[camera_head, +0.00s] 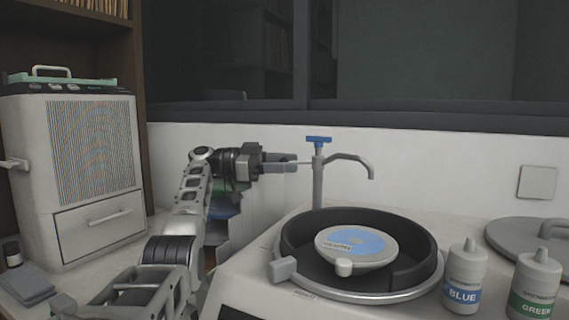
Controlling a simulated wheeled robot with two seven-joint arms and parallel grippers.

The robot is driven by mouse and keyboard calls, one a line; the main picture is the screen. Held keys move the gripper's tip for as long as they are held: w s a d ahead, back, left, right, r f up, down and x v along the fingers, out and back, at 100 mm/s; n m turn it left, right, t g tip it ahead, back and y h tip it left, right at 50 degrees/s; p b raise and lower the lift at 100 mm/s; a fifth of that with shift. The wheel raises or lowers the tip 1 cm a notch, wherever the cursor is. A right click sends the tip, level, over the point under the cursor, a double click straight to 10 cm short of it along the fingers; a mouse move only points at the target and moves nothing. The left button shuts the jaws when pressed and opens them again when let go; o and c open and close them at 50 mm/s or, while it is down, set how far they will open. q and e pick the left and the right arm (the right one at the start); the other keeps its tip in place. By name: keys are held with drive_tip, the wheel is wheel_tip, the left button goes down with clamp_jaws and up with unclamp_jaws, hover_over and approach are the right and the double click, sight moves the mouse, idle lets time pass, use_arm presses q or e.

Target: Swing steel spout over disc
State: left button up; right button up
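The steel spout (350,158) tops an upright post behind the round well, with a blue tap handle (319,140) above. Its curved arm points right and its tip bends down at the back right of the well, apart from the disc. The disc (356,246) is pale with a blue label and sits in the dark round well (412,240). My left gripper (293,163) is left of the post, at a thin rod that sticks out from it. The fingers overlap in this view, so I cannot tell whether they grip the rod. My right gripper is not in view.
A blue-label bottle (464,278) and a green-label bottle (535,287) stand at the front right. A round grey lid (525,236) lies behind them. A ribbed cabinet (82,150) stands at the left. The wall is close behind the spout.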

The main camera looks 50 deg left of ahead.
use_arm(q)
drive_tip(key=v, duration=0.7)
drive_tip(key=shift+s+a, duration=0.15)
drive_tip(key=shift+s, duration=0.05)
